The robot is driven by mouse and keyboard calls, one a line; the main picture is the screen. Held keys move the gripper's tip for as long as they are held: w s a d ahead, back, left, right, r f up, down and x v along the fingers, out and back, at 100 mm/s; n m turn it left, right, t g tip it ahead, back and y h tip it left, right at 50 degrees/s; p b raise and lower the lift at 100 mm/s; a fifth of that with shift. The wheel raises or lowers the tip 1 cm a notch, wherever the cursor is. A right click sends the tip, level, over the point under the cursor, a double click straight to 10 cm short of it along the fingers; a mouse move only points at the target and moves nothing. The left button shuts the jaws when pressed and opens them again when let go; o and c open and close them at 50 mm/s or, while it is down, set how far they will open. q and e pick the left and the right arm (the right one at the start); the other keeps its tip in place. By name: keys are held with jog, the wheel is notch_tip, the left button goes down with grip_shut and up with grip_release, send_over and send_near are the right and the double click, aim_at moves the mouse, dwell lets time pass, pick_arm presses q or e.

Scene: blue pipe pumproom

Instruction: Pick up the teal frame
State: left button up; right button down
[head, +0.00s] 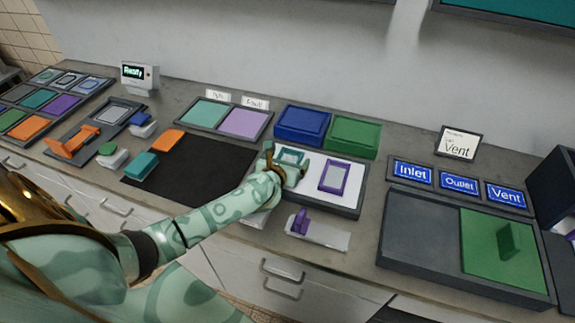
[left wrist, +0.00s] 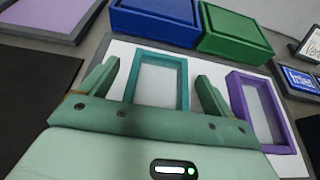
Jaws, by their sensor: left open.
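The teal frame (head: 291,156) lies on a white sheet in a grey tray (head: 350,209), left of a purple frame (head: 334,177). In the left wrist view the teal frame (left wrist: 160,80) is a rectangular ring with a white middle. My left gripper (head: 283,172) is over the near end of the teal frame. In the left wrist view its two fingers (left wrist: 151,88) are apart, one on each side of the frame, with nothing visibly held. The near end of the frame is hidden behind the gripper body. My right gripper is not seen.
A blue box (head: 302,124) and a green box (head: 353,136) stand just behind the tray. A purple piece on a pale plate (head: 318,233) lies in front. A black mat (head: 190,172) is to the left. Blue Inlet, Outlet and Vent signs (head: 458,184) are to the right.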

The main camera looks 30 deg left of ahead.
pick_arm(q)
jog(key=shift+s+r, duration=0.1)
jog(key=shift+c, duration=0.6)
jog(key=c, duration=1)
jog(key=shift+r, duration=0.1)
